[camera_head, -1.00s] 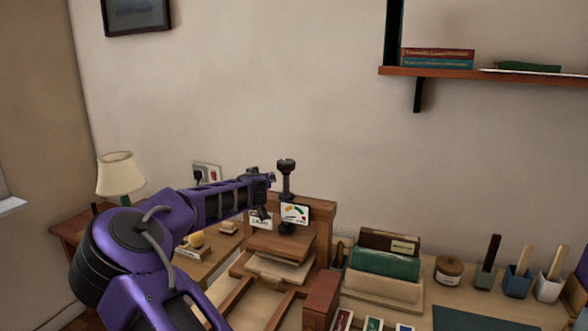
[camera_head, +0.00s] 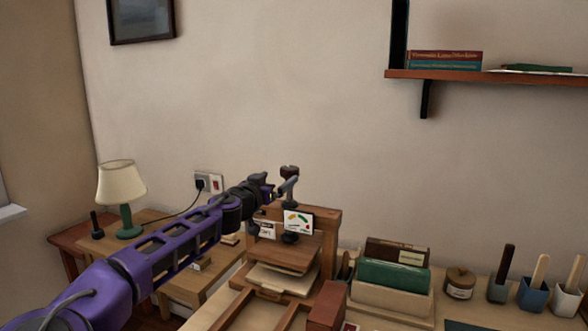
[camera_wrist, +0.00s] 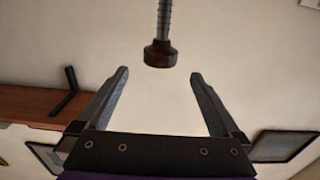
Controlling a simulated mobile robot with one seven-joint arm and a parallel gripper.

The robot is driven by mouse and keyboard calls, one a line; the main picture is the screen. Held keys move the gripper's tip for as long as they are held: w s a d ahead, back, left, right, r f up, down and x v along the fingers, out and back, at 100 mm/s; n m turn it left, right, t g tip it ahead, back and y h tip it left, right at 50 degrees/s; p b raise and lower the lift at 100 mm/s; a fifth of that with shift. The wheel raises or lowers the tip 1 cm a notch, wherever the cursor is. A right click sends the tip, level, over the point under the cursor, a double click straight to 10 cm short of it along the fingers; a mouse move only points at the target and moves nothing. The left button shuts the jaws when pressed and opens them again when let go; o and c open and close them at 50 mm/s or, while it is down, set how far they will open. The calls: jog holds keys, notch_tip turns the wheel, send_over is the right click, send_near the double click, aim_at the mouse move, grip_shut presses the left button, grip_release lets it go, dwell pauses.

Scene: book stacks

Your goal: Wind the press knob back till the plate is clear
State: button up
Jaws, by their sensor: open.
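The dark brown press knob (camera_head: 289,171) tops an upright screw on the wooden press frame (camera_head: 328,222). In the wrist view, the knob (camera_wrist: 160,55) and its threaded shaft appear upside down. In the wrist view, the knob lies centred just beyond my gripper's fingertips (camera_wrist: 160,74), touching neither. The wooden press plate (camera_head: 290,257) is low in the frame, over a pale stack (camera_head: 282,278). I cannot tell whether they touch.
A card with a coloured gauge (camera_head: 298,222) is on the press front. A lamp (camera_head: 122,190) stands on the left side table. A book rack (camera_head: 385,294), a jar (camera_head: 459,284) and several pots stand right of the press. A wall shelf (camera_head: 490,75) is above.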

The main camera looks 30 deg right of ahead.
aim_at(293, 167)
jog(key=x, duration=1.1)
jog(key=shift+w+d, duration=0.25)
jog(key=shift+w, duration=0.1)
jog(key=shift+c, duration=0.3)
jog(key=c, duration=1.3)
jog(key=shift+n+t+y, duration=0.4)
jog(key=shift+t, duration=0.1)
